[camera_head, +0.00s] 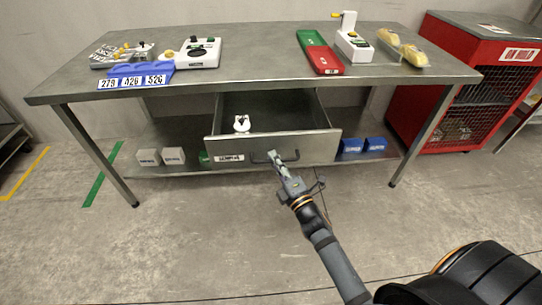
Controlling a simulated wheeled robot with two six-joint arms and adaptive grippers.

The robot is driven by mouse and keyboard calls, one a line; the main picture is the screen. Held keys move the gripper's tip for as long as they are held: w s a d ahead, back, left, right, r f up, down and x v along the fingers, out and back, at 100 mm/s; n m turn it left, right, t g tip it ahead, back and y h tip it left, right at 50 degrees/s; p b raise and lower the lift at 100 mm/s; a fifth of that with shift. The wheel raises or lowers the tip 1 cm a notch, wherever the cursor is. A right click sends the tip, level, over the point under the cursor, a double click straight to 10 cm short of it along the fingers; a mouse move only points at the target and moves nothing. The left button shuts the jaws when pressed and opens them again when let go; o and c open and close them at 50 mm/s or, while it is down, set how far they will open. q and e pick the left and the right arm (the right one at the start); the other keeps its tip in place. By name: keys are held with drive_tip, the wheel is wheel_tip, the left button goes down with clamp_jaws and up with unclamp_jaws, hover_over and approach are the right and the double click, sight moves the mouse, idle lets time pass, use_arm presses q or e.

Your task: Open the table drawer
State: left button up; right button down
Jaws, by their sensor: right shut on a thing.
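The grey metal table (250,75) stands ahead of me. Its drawer (315,143) is pulled out from under the tabletop, with its inside showing. A small white item (242,123) lies in the drawer. The drawer front carries a label (230,158) and a dark bar handle (262,158). My right gripper (276,160) reaches up from the lower right and is shut on the right part of the handle. The gripper hides some of the handle. My left gripper is not in view.
On the tabletop are a blue holder (127,71), a white device (200,53), red and green trays (322,58) and a white box with a lever (352,45). Small boxes (174,156) sit on the lower shelf. A red cage unit (470,85) stands right. The floor in front is clear.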

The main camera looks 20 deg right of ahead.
drive_tip(key=shift+s+a, duration=0.15)
drive_tip(key=shift+s, duration=0.45)
drive_tip(key=shift+s+a, duration=0.15)
drive_tip(key=shift+s, duration=0.4)
drive_tip(key=c, duration=1.7)
unclamp_jaws()
drive_tip(key=shift+s+f, duration=0.1)
drive_tip(key=v, duration=1.2)
